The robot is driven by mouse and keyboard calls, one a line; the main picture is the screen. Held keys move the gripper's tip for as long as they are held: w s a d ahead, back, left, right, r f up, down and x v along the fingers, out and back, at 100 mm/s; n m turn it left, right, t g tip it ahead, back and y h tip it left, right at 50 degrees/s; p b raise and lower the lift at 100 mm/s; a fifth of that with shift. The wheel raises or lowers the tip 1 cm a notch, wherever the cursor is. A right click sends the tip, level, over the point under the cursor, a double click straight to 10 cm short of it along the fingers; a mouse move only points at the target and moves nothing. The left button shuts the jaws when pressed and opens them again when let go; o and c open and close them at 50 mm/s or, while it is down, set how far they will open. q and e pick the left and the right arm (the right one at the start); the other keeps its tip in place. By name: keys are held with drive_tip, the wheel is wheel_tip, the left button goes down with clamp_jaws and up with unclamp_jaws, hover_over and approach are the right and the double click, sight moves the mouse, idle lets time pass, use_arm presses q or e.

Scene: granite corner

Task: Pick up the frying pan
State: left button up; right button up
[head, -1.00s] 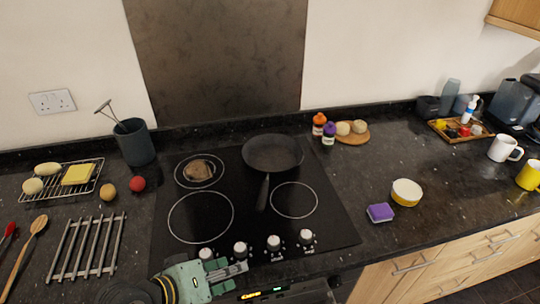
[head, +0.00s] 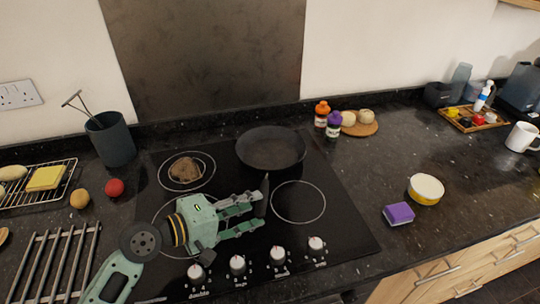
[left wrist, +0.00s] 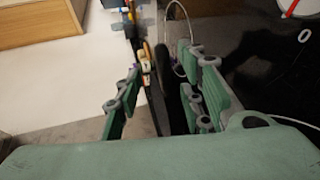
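The dark frying pan (head: 271,148) sits at the back of the black hob, its handle (head: 264,188) pointing toward me. My left gripper (head: 254,208) comes in from the left, low over the hob, with its fingertips at the handle. Its green fingers are apart. In the left wrist view the open fingers (left wrist: 160,100) stand either side of a dark upright shape, probably the handle (left wrist: 162,72); contact cannot be made out. The lower end of the handle is partly hidden by the fingers in the head view. My right gripper is not in view.
A brown patty-like item (head: 185,169) lies on the back left ring. Hob knobs (head: 237,264) line the front. Two small bottles (head: 333,125) and a board with rolls (head: 361,127) stand right of the pan. A purple sponge (head: 398,213) and round tub (head: 426,189) lie farther right.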

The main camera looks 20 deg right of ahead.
sight(259, 202)
use_arm(q)
drive_tip(key=x, duration=0.1)
drive_tip(key=p+x, duration=0.1)
drive_tip(key=x, duration=0.1)
drive_tip(key=shift+w+d+f, duration=0.15)
drive_tip(key=shift+w+f, duration=0.05)
drive_tip(key=shift+w, duration=0.15)
drive_tip(key=shift+w+d+f, duration=0.15)
drive_tip(key=shift+d+f, duration=0.05)
drive_tip(key=shift+d, duration=0.2)
clamp_jaws()
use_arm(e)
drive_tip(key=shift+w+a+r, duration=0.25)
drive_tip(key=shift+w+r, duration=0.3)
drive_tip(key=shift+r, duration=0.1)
use_arm(q)
drive_tip(key=shift+w+r, duration=0.1)
drive_tip(key=shift+r, duration=0.1)
